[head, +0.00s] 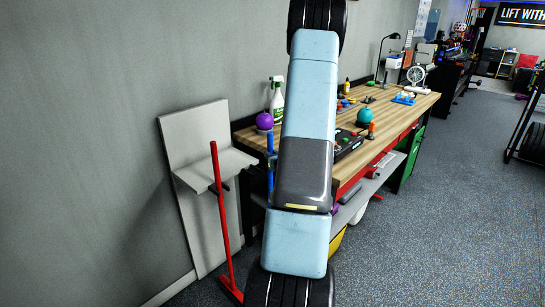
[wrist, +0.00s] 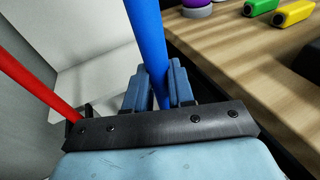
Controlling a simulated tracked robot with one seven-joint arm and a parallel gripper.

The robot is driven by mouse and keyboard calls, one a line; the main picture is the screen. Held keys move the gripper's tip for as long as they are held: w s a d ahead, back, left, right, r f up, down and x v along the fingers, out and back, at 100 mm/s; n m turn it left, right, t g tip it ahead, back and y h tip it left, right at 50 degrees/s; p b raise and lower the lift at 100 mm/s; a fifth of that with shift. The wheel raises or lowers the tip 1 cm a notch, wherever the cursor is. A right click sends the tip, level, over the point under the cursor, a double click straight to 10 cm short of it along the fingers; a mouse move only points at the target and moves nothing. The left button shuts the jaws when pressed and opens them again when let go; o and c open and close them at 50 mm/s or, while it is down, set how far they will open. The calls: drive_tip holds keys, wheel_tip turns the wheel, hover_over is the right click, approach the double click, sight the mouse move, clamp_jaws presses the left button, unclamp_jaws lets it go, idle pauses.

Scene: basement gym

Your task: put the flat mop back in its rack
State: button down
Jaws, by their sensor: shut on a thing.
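My gripper (wrist: 158,85) is shut on a blue pole (wrist: 148,35), with one finger on each side of it. The pole seems to be the flat mop's handle; its head is not in view. In the head view a short stretch of the blue pole (head: 270,148) shows left of my arm, which hides my gripper. The rack (head: 192,128) is a pale upright board with a shelf jutting out, against the grey wall. The blue pole is right of the rack's shelf. The pale rack also shows in the wrist view (wrist: 95,75), left of the pole.
A red-handled tool (head: 220,205) stands at the rack's shelf, its foot on the floor. Right of the rack is a wooden workbench (head: 400,112) with a spray bottle (head: 277,105), a purple ball (head: 264,121) and small items.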

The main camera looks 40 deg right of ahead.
drive_tip(key=w, duration=1.1)
drive_tip(key=shift+w+a, duration=0.35)
drive_tip(key=shift+a, duration=0.1)
idle(1.1)
drive_tip(key=shift+f, duration=0.55)
idle(0.4)
drive_tip(key=c, duration=0.9)
unclamp_jaws()
drive_tip(key=shift+s, duration=0.1)
